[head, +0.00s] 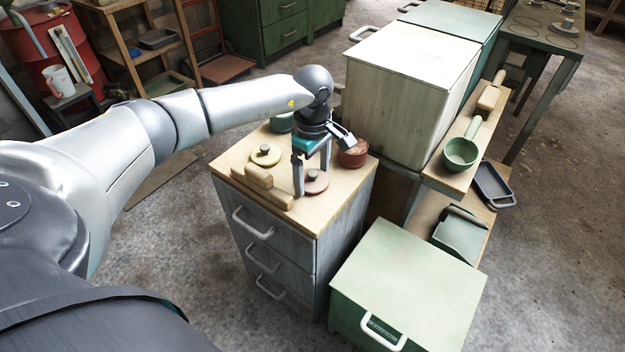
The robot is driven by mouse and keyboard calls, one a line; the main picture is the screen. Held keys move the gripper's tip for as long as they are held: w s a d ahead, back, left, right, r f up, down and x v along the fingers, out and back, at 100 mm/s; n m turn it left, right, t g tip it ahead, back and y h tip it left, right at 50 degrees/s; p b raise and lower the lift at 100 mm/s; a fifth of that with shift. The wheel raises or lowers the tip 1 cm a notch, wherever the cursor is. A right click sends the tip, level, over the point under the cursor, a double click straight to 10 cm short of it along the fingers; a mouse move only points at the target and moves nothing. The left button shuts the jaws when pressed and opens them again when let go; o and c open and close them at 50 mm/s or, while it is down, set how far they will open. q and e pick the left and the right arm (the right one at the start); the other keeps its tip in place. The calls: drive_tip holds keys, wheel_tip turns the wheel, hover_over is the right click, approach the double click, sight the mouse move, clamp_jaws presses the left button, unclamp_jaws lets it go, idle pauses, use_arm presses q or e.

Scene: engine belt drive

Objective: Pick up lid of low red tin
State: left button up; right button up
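The low red tin (353,156) stands without a lid at the right side of the drawer cabinet's wooden top, with brownish contents showing. A flat reddish lid (318,187) with a small knob lies on the top in front of it. My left gripper (312,182) points down over this lid, its two fingers apart, one at the lid's left edge and one behind it. It looks empty; whether a finger touches the lid I cannot tell. My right gripper is not in view.
A cream lid (265,156) and wooden blocks (262,188) lie left on the cabinet top (232,163). A green tin (280,123) stands at its back. A large pale bin (400,95) rises close on the right. A green box (410,280) stands in front right.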

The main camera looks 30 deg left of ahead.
use_arm(q)
drive_tip(key=c, duration=0.9)
drive_tip(key=shift+c, duration=0.2)
